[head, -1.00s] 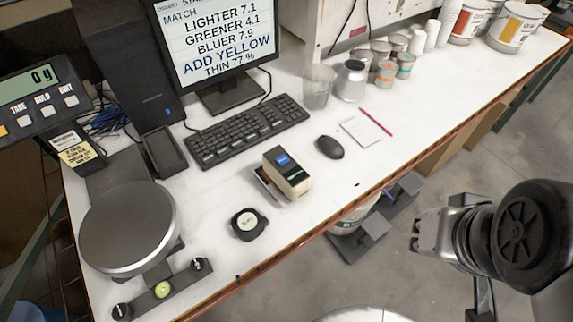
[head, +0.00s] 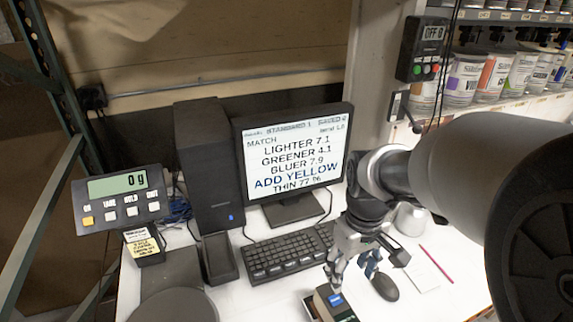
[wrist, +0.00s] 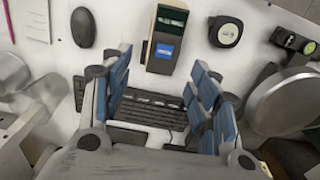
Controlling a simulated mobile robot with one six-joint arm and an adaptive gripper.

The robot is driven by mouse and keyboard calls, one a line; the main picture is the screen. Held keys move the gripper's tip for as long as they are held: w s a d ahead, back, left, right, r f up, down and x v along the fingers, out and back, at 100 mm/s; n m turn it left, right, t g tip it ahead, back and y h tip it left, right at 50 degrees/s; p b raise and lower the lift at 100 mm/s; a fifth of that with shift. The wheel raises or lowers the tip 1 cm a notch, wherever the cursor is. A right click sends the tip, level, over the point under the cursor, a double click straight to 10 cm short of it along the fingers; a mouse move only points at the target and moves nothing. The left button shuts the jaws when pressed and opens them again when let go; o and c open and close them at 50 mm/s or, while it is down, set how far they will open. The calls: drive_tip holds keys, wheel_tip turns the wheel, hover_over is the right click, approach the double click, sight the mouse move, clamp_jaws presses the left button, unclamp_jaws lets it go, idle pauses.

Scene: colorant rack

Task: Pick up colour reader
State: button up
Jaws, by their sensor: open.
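The colour reader (head: 333,303) is a small boxy device, cream and dark, with a blue screen, lying on the white bench at the bottom of the head view. It also shows in the wrist view (wrist: 165,40), at the top centre, beyond the fingertips. My gripper (head: 352,274) is open and empty, above and just behind the reader. In the wrist view its blue-padded fingers (wrist: 160,78) are spread apart, with the reader lying between their lines and not touched. The reader's lower part is cut off in the head view.
A keyboard (head: 285,254) lies behind the reader, with a monitor (head: 293,160) beyond. A mouse (head: 385,287) is close on the right. A round black tape measure (wrist: 226,32) lies beside the reader. A scale (head: 175,306) stands at left.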

sight(340, 302)
drive_tip(key=o, duration=0.4)
drive_tip(key=f+b, duration=0.1)
drive_tip(key=f, duration=0.3)
drive_tip(key=f+b, duration=0.1)
drive_tip(key=f, duration=0.3)
drive_tip(key=f+b, duration=0.1)
drive_tip(key=f, duration=0.3)
drive_tip(key=shift+w+a+f+b, duration=0.15)
drive_tip(key=shift+a+f+b, duration=0.1)
drive_tip(key=shift+f+b, duration=0.05)
drive_tip(key=f, duration=0.1)
drive_tip(key=f+b, duration=0.1)
drive_tip(key=f, duration=0.2)
drive_tip(key=shift+s+a+f+b, duration=0.15)
drive_tip(key=shift+s+a+b, duration=0.15)
drive_tip(key=shift+b, duration=0.1)
drive_tip(key=shift+f, duration=0.45)
